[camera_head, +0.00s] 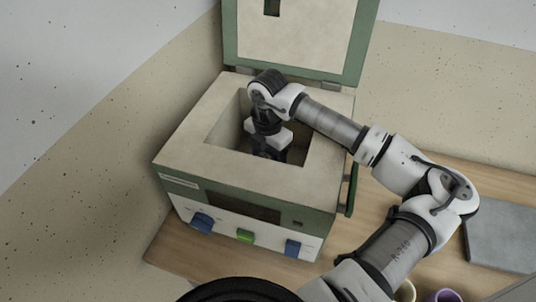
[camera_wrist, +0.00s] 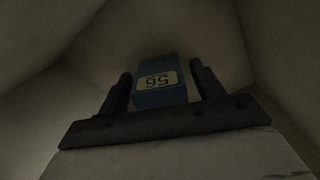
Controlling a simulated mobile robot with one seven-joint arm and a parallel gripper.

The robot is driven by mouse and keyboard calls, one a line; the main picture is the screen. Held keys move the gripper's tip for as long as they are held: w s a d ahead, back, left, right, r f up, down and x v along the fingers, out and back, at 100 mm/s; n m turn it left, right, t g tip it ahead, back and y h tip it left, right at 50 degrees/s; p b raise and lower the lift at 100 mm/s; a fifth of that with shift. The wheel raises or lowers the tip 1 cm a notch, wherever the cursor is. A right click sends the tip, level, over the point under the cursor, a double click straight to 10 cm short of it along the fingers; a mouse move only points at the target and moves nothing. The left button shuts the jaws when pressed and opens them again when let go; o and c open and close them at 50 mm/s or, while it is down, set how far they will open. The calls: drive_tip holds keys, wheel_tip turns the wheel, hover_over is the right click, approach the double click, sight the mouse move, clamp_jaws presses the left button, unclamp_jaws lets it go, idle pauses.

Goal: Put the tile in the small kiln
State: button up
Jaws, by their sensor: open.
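The small kiln (camera_head: 180,150) stands on the table with its lid (camera_head: 295,35) raised at the back. It has a cream top, green trim and an open square chamber. My gripper (camera_head: 270,152) reaches down into the chamber. In the wrist view my gripper (camera_wrist: 162,92) is open, with one finger on each side of a blue tile (camera_wrist: 160,97). The tile carries a pale label reading 56, upside down in this view. It lies inside the chamber; whether a finger touches it I cannot tell. The tile is hidden in the head view.
The kiln's front has blue knobs (camera_head: 202,222) and a green button (camera_head: 245,237). A grey slab (camera_head: 502,235) lies on the wooden table at right. A purple-rimmed cup (camera_head: 447,296) and a pale cup (camera_head: 405,291) stand at the bottom edge. Chamber walls surround my gripper closely.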

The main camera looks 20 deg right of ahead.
wheel_tip(320, 180, up, 12)
drive_tip(key=b, duration=0.3)
drive_tip(key=shift+r, duration=0.15)
idle(0.6)
